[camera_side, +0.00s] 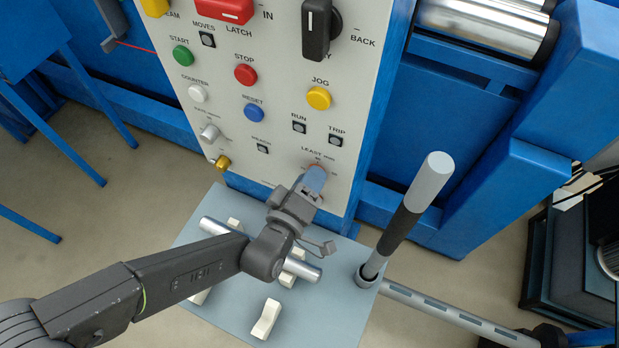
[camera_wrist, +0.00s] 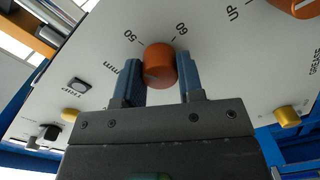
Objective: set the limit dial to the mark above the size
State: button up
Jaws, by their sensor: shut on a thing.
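The limit dial (camera_wrist: 160,64) is an orange round knob on the pale panel, with the printed numbers 50 and 60 around it and "mm" to the left. My gripper (camera_wrist: 159,72) has one blue finger on each side of the dial and is shut on it. A faint mark shows on the knob's face, but I cannot tell which number it points to. In the side view my gripper (camera_side: 313,180) reaches the panel's lower right, under the label "LEAST", and hides most of the dial. No size reading is legible.
The panel carries a black selector (camera_side: 318,28), a yellow JOG button (camera_side: 319,98), a blue RESET button (camera_side: 254,113) and a grey knob (camera_side: 210,133). A lever with a grey grip (camera_side: 430,180) stands right of my gripper. A grey plate (camera_side: 225,318) with white blocks lies below.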

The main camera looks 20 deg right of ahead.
jog(key=m, duration=0.3)
jog(key=shift+s, duration=0.1)
jog(key=shift+m, duration=0.4)
jog(key=o, duration=0.9)
jog(key=shift+v, duration=3.7)
